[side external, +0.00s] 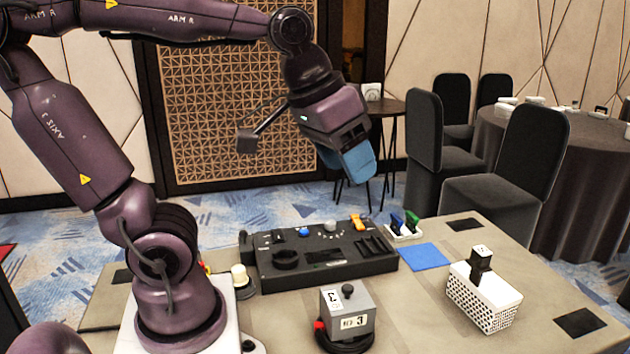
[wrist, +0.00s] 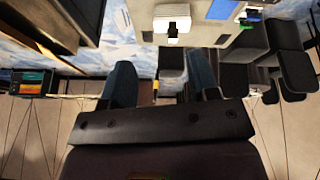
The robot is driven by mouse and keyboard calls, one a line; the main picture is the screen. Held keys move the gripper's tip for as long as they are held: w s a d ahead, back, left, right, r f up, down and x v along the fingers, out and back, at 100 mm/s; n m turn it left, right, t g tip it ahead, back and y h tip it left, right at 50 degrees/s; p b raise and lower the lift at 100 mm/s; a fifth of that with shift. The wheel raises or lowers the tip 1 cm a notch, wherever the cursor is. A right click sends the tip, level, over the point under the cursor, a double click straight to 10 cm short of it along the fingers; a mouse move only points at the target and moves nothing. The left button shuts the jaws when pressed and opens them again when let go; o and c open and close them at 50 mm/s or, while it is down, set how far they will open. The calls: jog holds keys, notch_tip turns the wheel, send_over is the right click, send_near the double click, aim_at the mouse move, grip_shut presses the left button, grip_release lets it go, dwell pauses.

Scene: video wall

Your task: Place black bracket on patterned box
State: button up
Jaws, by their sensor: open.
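The white patterned box (side external: 484,300) with a perforated side stands on the right part of the table. A black bracket (side external: 480,262) with a pale top face stands upright on top of the box, touching it. In the wrist view the white box (wrist: 172,10) shows at the top, with the dark bracket (wrist: 173,29) by it. My gripper (side external: 360,165) has blue fingers and hangs high above the table's back edge, well away from the bracket and box. In the wrist view my gripper (wrist: 161,85) has its fingers apart with nothing between them.
A black console (side external: 325,256) lies behind a grey box with a cable (side external: 347,315). A blue mat (side external: 426,256) lies flat left of the patterned box. A small white holder (side external: 403,232) with coloured clips sits behind the mat. Chairs (side external: 520,150) stand beyond the table.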

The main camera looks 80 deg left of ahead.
jog(key=s+f, duration=0.1)
jog(key=s+f+m, duration=0.1)
jog(key=s, duration=0.1)
jog(key=s+m, duration=0.1)
jog(key=shift+s+d+f+t, duration=0.15)
jog(key=shift+f+t, duration=0.15)
jog(key=shift+f, duration=0.1)
dwell(0.9)
jog(key=shift+o, duration=1)
